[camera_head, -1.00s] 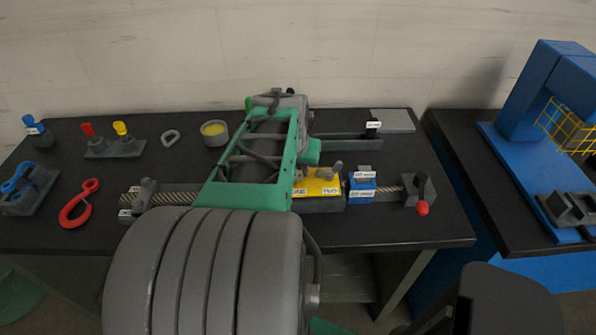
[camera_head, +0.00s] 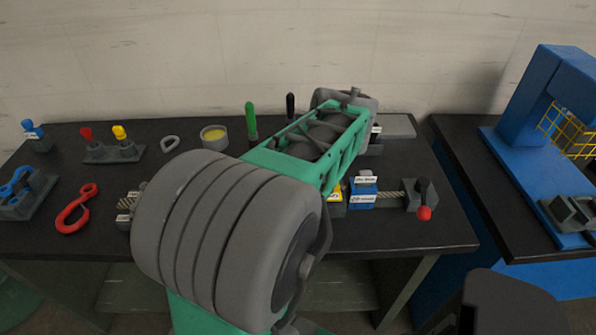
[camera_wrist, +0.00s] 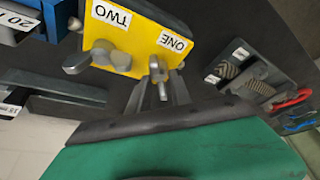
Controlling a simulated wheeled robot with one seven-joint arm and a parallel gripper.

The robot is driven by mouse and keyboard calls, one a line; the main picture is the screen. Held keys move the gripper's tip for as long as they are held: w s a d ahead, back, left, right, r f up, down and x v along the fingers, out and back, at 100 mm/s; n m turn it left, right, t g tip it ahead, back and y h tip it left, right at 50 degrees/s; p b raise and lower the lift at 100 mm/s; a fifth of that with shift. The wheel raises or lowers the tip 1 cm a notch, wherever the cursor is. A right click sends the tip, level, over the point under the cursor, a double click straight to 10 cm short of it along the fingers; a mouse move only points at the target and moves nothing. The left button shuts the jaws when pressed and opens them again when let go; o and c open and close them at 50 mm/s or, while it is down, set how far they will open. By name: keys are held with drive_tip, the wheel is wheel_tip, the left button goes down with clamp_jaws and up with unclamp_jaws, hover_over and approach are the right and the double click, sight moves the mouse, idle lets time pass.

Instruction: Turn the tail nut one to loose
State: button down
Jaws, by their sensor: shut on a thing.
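The yellow block (camera_wrist: 150,38) carries the labels ONE and TWO in the wrist view. Tail nut one (camera_wrist: 157,68) stands out from the block below ONE. My gripper (camera_wrist: 162,84) is shut on this nut, its narrow fingers reaching up to it. The other nut (camera_wrist: 100,55), with a wing-like handle, sits below TWO and is apart from my fingers. In the head view only a yellow sliver of the block (camera_head: 336,198) shows behind my arm, which hides the nuts and my fingertips.
A blue labelled block (camera_head: 362,192) and a red-knobbed crank (camera_head: 424,212) stand just right of my arm.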

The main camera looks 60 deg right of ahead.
drive_tip(key=n+y, duration=0.1)
drive_tip(key=n, duration=0.3)
drive_tip(key=shift+f+n+y, duration=0.2)
drive_tip(key=shift+n+y, duration=0.1)
drive_tip(key=shift+y, duration=0.1)
drive_tip(key=n+y, duration=0.1)
drive_tip(key=n, duration=0.3)
drive_tip(key=shift+a+n+y+p, duration=0.1)
drive_tip(key=shift+n+y+p, duration=0.2)
drive_tip(key=shift+y+p, duration=0.1)
drive_tip(key=n, duration=0.2)
drive_tip(key=n+g+y, duration=0.1)
drive_tip(key=n, duration=0.1)
drive_tip(key=shift+y+p, duration=0.3)
drive_tip(key=shift+p, duration=0.05)
drive_tip(key=shift+n+g+y, duration=0.4)
drive_tip(key=shift+n+g, duration=0.3)
drive_tip(key=shift+n, duration=1.7)
drive_tip(key=shift+f+p, duration=0.1)
drive_tip(key=shift+p, duration=0.2)
